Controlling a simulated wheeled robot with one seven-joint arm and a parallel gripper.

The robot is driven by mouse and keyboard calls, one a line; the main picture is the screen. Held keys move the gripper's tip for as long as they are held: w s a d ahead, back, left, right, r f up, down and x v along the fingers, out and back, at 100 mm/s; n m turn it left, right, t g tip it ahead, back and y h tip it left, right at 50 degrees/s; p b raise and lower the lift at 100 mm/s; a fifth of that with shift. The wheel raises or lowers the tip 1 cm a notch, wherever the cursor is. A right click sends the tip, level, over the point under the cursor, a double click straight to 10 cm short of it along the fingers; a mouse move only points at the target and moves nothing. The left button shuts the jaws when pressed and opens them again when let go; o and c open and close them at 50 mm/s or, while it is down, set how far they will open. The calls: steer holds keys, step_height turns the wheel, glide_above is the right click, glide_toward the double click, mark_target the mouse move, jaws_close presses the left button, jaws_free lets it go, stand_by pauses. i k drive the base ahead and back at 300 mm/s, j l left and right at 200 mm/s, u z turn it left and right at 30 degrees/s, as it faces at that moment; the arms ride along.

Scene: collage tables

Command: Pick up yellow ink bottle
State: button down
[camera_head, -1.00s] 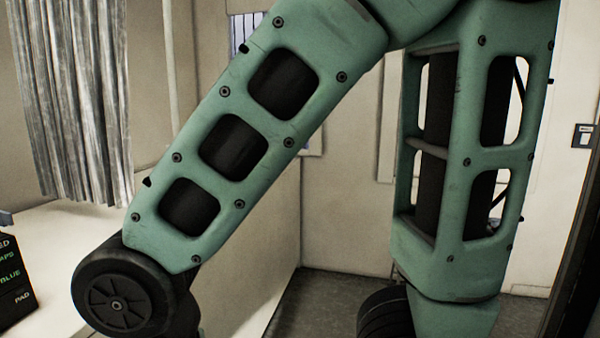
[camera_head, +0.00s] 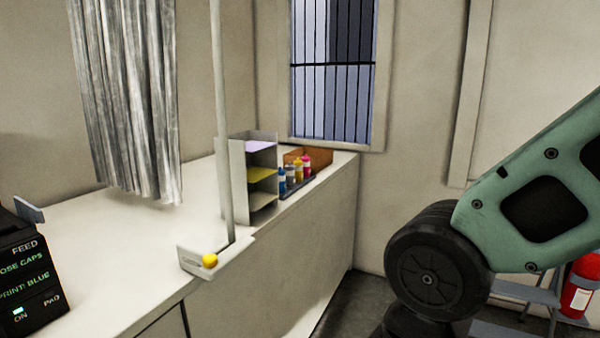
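The yellow ink bottle (camera_head: 298,170) stands upright among a row of small ink bottles on the far part of the counter, in the camera_head view. A blue bottle (camera_head: 282,180), a grey bottle (camera_head: 291,174) and a pink bottle (camera_head: 306,166) stand close around it. The bottles sit in or on a low dark tray (camera_head: 299,184). My gripper is out of view; only my green arm shows at the right, well away from the bottles.
A paper rack (camera_head: 237,180) stands left of the bottles, with an orange-brown box (camera_head: 320,157) behind them. A post on a white base (camera_head: 205,256) with a yellow knob rises at the counter's front edge. A black printer (camera_head: 28,270) is at left. A fire extinguisher (camera_head: 580,287) is at right.

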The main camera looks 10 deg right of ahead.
mark_target(299, 164)
steer(key=i+l+u, duration=0.1)
steer(key=u, duration=0.25)
steer(key=i+l+u, duration=0.15)
steer(key=u, duration=0.15)
steer(key=i+l+u, duration=0.1)
steer(key=l, duration=0.25)
steer(key=i+l+u, duration=0.15)
steer(key=l, duration=0.25)
steer(key=i+l+u, duration=0.1)
steer(key=l, duration=0.3)
steer(key=i+l+u, duration=0.15)
steer(key=l, duration=0.3)
steer(key=i+l, duration=0.1)
steer(key=l, duration=0.25)
steer(key=i+l, duration=0.15)
steer(key=l, duration=0.2)
steer(key=i+l, duration=0.1)
steer(key=l, duration=0.25)
steer(key=i+l, duration=0.15)
steer(key=l, duration=0.2)
steer(key=i+l, duration=0.1)
steer(key=l, duration=0.25)
steer(key=i+l, duration=0.1)
steer(key=l, duration=0.25)
